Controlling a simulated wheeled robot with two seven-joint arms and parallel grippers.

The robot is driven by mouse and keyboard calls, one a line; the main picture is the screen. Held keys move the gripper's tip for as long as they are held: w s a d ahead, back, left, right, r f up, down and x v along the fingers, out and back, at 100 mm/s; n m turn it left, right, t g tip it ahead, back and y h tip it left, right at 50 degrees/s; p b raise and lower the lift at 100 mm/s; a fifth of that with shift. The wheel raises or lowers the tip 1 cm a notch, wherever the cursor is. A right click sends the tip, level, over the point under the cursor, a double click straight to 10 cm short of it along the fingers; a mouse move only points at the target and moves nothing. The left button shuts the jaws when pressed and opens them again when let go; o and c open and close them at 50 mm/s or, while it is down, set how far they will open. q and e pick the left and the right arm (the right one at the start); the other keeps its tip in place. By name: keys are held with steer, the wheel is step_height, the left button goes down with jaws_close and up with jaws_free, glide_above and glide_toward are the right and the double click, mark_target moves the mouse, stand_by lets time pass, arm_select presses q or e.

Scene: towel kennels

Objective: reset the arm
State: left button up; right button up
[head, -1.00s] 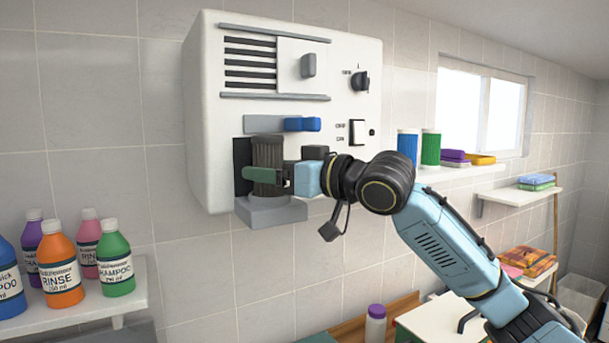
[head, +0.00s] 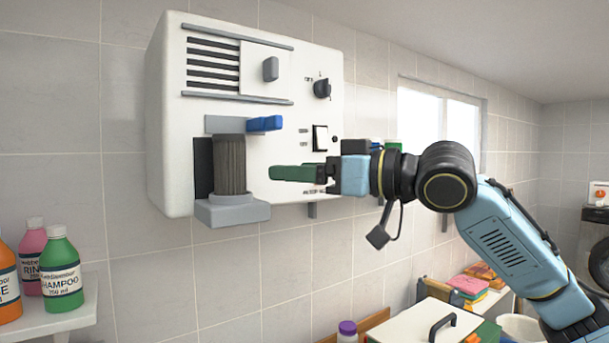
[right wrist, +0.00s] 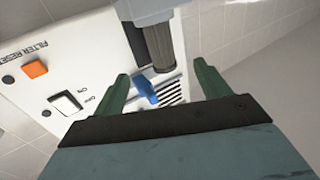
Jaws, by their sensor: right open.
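My right gripper (head: 296,173) is in front of the white wall unit (head: 170,110), to the right of its dark ribbed cylinder (head: 231,165). Its green fingers are open in the right wrist view (right wrist: 158,88), with nothing between them. The cylinder stands upright in a grey holder (head: 232,212) below a blue lever (head: 264,124). The cylinder (right wrist: 168,48) and the blue lever (right wrist: 147,90) also show in the right wrist view, beyond the fingers. My left gripper is not in view.
The unit also carries a slotted vent, a dark knob (head: 321,88), a rocker switch (head: 320,138) and an orange button (right wrist: 35,69). A shelf (head: 75,318) with shampoo bottles (head: 61,275) is at the left. A white box with a dark handle (head: 440,327) is at the lower right.

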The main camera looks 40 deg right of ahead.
steer(key=shift+f, duration=0.1)
stand_by(0.3)
steer(key=w+a+f+g+h, duration=0.1)
steer(key=a+f+g+h, duration=0.15)
steer(key=f, duration=1.55)
steer(key=w+a+f+g+h, duration=0.1)
steer(key=a+f+g, duration=0.2)
steer(key=f, duration=1.4)
steer(key=s+a+f+m+g+h, duration=0.2)
steer(key=s+a+f+g, duration=0.15)
steer(key=s+f, duration=0.8)
steer(key=s+a+f+m+g+h, duration=0.15)
steer(key=s+f+g, duration=0.25)
steer(key=s+f, duration=0.7)
step_height(320, 180, down, 31)
steer(key=s+g+b, duration=0.1)
steer(key=s+b, duration=0.2)
steer(key=b, duration=0.3)
steer(key=s+d+f+g+b, duration=0.1)
steer(key=s+d+f+b, duration=0.2)
steer(key=s+f, duration=1.2)
step_height(320, 180, down, 3)
steer(key=shift+s+f+n+h+b, duration=0.25)
steer(key=shift+n+b, duration=0.2)
steer(key=shift+b, duration=0.25)
